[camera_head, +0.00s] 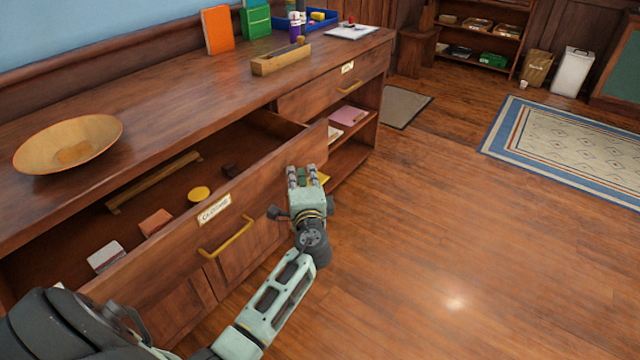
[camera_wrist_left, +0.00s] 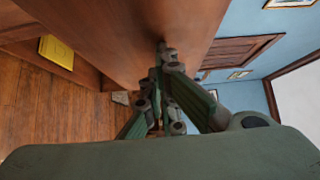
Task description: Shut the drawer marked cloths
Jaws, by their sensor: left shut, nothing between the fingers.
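The open drawer (camera_head: 165,250) juts out from the long wooden cabinet. Its front carries a white label (camera_head: 214,209) with small lettering, which seems to read cloths, and a brass handle (camera_head: 228,238). Inside lie a yellow round thing (camera_head: 199,194), an orange-brown block (camera_head: 156,222), a white-and-grey block (camera_head: 106,257) and a wooden strip (camera_head: 153,182). My left gripper (camera_head: 306,174) is shut and empty at the drawer front, right of the handle, near its right end. In the left wrist view its fingertips (camera_wrist_left: 163,48) are at a wooden face; contact is hard to tell. My right gripper is not in view.
A wooden bowl (camera_head: 70,145) stands on the cabinet top (camera_head: 190,105), with a wooden box (camera_head: 290,58) farther along. A second labelled drawer (camera_head: 335,88) on the right looks shut, above open shelves. The floor (camera_head: 470,230) to the right is clear, up to a patterned rug (camera_head: 570,150).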

